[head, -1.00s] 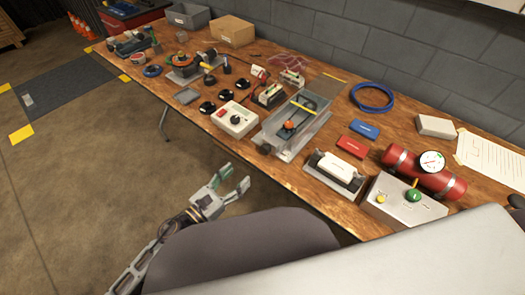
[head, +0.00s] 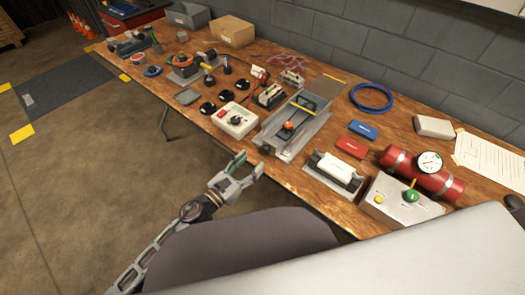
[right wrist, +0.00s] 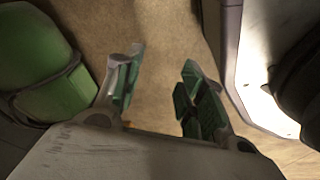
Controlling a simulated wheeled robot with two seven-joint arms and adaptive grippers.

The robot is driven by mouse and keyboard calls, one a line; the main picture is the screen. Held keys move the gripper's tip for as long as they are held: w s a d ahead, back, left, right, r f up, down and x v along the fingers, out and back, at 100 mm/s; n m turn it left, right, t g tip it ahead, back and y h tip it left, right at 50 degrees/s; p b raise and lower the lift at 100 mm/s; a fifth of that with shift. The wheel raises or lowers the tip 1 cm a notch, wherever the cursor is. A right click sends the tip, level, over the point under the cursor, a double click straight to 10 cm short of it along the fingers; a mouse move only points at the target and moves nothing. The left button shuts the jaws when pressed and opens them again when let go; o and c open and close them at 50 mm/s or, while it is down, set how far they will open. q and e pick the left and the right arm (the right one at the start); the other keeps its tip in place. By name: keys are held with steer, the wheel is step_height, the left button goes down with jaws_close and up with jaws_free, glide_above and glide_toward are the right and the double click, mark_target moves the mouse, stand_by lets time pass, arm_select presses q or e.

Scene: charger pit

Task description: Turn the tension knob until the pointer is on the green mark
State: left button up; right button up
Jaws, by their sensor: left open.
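Several knobs show in the head view, and I cannot tell which is the tension knob; no pointer on a green mark is readable. An orange knob (head: 288,126) sits in a long grey metal unit (head: 281,148). A black knob (head: 237,120) is on a white box (head: 228,128) with a red switch. A green knob (head: 412,196) is on a grey box (head: 383,206) at the right. My left gripper (head: 249,167) is open and empty, off the table's front edge, below the grey unit. My right gripper (right wrist: 160,78) is open and empty in the right wrist view, with floor beyond.
The wooden table (head: 395,110) is crowded. A red cylinder with a round gauge (head: 430,161), a white block in a holder (head: 336,168), red and blue blocks and a blue hose ring (head: 371,97) lie at the right. A block wall stands behind. Floor in front is clear.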

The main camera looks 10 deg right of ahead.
mark_target(263, 151)
arm_select(q)
steer(key=shift+x, duration=3.1)
steer(key=shift+w+d+p, duration=0.2)
steer(key=shift+d+p, duration=0.05)
steer(key=shift+p, duration=0.05)
arm_select(e)
steer(key=shift+s+d+f, duration=0.15)
steer(key=shift+s+f, duration=0.5)
steer(key=shift+s, duration=0.3)
arm_select(q)
steer(key=shift+c, duration=0.2)
arm_select(e)
steer(key=shift+w, duration=0.15)
arm_select(q)
steer(key=c, duration=1)
arm_select(e)
steer(key=shift+d, duration=0.6)
